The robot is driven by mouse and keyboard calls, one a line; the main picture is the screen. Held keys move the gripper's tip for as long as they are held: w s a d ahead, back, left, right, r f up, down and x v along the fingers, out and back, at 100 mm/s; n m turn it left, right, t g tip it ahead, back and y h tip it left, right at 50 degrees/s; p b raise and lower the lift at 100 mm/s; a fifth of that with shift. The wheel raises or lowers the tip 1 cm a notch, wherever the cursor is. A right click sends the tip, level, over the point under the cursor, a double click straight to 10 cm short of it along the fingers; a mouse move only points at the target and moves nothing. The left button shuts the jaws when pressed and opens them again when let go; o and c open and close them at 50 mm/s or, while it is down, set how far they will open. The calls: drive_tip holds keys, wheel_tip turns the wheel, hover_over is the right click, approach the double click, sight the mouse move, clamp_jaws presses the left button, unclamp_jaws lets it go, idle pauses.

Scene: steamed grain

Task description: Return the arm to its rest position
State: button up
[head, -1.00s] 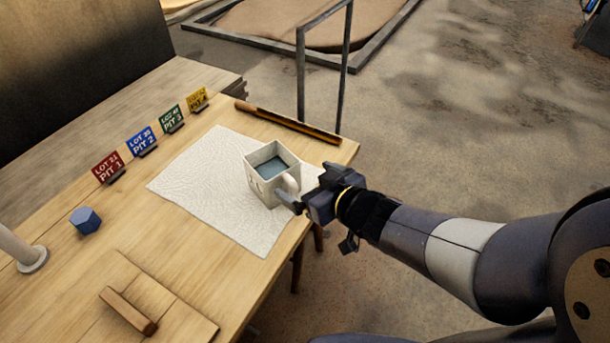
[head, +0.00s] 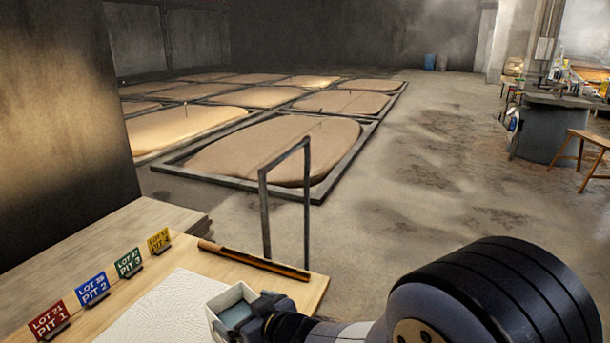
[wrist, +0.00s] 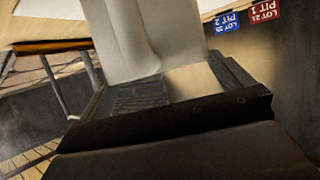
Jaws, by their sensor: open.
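My gripper (head: 250,318) is at the bottom of the head view, at the right side of a white square mug (head: 235,298) with dark blue-grey contents. It is open and very close to the mug. Whether the handle lies between the jaws is hidden by the gripper. The mug is upright at the white cloth's right side. In the wrist view the pale mug wall (wrist: 115,40) fills the upper middle, right in front of the dark gripper body (wrist: 175,110).
The white cloth (head: 160,315) lies on the wooden table. Red, blue, green and yellow pit signs (head: 92,288) stand along its left. A dark-tipped wooden stick (head: 255,261) lies at the far edge. A metal frame (head: 265,215) stands beyond. Open floor (head: 430,200) lies right.

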drive_tip(key=shift+w+a+f, duration=0.3)
drive_tip(key=shift+f, duration=0.2)
drive_tip(key=shift+f+b, duration=0.1)
drive_tip(key=shift+b, duration=0.2)
